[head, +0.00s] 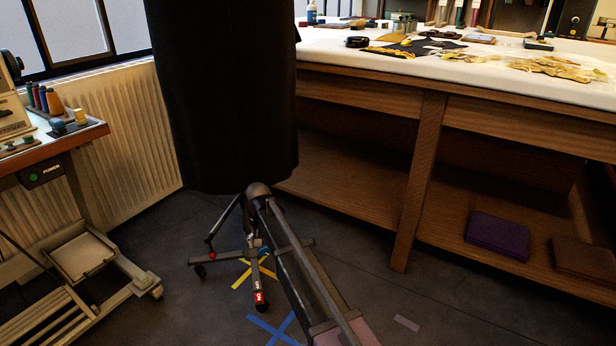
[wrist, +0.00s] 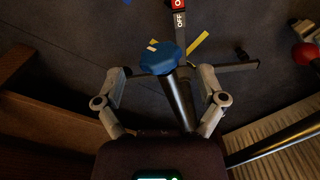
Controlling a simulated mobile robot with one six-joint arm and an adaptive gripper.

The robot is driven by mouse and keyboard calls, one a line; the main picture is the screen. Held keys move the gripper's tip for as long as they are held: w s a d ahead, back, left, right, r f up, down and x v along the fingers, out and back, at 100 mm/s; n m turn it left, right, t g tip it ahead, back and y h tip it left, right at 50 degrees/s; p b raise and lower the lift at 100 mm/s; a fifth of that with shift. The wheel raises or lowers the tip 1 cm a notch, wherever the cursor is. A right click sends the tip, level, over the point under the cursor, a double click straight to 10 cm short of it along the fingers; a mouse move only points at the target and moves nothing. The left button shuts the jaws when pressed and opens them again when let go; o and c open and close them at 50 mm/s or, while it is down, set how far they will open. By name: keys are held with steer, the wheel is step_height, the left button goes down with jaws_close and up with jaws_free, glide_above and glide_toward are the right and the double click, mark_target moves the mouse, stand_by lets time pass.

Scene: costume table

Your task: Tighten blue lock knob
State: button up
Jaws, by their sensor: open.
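The blue lock knob (wrist: 158,58), many-sided with a small pale mark on its face, is near the top middle of the wrist view. In the head view, a small blue spot (head: 264,252) beside my arm appears to be the same knob, mostly hidden. My gripper (wrist: 161,71) is open, with one finger on each side of the knob. The knob sits about level with the fingertips, with visible gaps on both sides. A dark tube (wrist: 181,98) runs from beside the knob down between the fingers. Whether the knob is tight cannot be seen.
A black garment (head: 225,95) hangs above a wheeled stand (head: 250,255). The stand has a red knob (head: 211,255) and a caster with a red lock tab (head: 259,297). A wooden table (head: 420,180) stands right, a radiator (head: 130,130) left. Tape marks the floor.

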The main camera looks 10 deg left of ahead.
steer(key=shift+r+p, duration=5.3)
steer(key=shift+r, duration=0.3)
steer(key=s+d+r+m+p, duration=0.1)
steer(key=d+r+p, duration=1.3)
steer(key=shift+s+d, duration=0.2)
steer(key=shift+d, duration=0.05)
steer(key=shift+f, duration=0.1)
steer(key=shift+w+a+f+m+b, duration=0.25)
steer(key=shift+a+f+m+b, duration=2.15)
steer(key=shift+m, duration=2.35)
steer(key=shift+w+a+f+m+b, duration=0.2)
steer(key=shift+a+f+m+b, duration=2.2)
steer(key=shift+m, duration=2.4)
steer(key=shift+w+a+f+m+b, duration=0.25)
steer(key=shift+a+f+m+b, duration=2.15)
steer(key=shift+m, duration=2.35)
steer(key=shift+f, duration=0.15)
